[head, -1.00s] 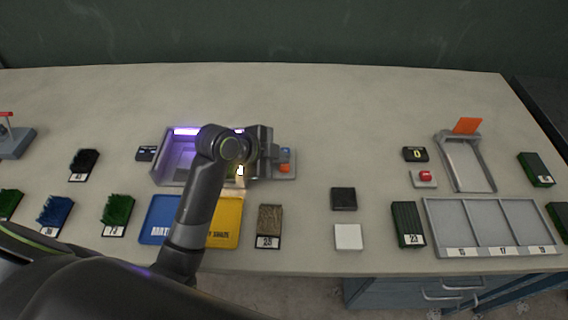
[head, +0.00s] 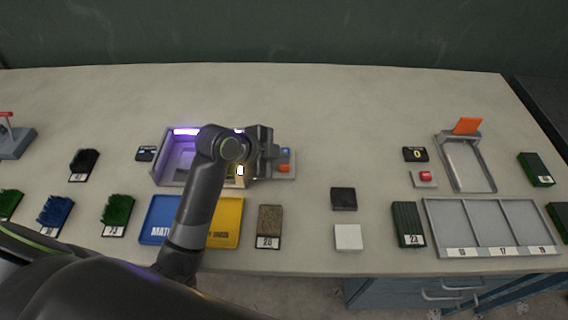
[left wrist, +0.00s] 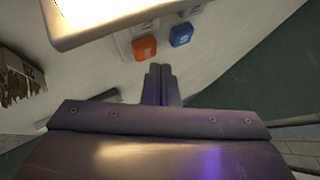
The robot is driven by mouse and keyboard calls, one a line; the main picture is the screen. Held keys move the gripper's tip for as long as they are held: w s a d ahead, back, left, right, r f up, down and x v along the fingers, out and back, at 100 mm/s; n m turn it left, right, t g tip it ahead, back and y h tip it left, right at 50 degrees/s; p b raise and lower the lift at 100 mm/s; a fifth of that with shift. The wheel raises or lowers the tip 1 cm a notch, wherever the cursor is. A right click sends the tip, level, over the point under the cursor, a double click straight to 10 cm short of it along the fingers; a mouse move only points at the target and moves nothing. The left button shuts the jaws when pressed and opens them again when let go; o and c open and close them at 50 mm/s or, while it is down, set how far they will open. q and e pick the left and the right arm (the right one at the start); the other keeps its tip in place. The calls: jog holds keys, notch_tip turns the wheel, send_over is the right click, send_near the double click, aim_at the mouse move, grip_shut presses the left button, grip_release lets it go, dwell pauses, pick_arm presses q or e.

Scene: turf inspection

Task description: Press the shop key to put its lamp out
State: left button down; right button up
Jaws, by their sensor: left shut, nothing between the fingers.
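A grey light booth (head: 165,180) stands at the left of the bench, with a purple glow on its left and a warm glow on its right. To its right is a small key plate with a blue key (head: 286,152) and an orange key (head: 284,168). The orange key (left wrist: 145,48) and blue key (left wrist: 181,35) also show in the left wrist view; their markings are too small to read. My left gripper (head: 274,151) is shut and empty beside the keys. Its fingertips (left wrist: 160,68) appear apart from both keys. My right gripper is out of view.
A blue tray (head: 158,220) and yellow tray (head: 228,222) lie in front of the booth. Turf samples, including a brown one (head: 270,222), stand nearby. A red button (head: 425,176) and a grey divided tray (head: 480,200) are at right. The back of the bench is clear.

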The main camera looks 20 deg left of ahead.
aim_at(280, 167)
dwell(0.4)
pick_arm(q)
jog(key=shift+f, duration=0.5)
jog(key=shift+f+b, duration=0.3)
dwell(0.4)
jog(key=shift+r, duration=0.1)
jog(key=shift+r+p, duration=0.7)
jog(key=shift+p, duration=0.15)
notch_tip(280, 167, up, 6)
jog(key=p, duration=0.6)
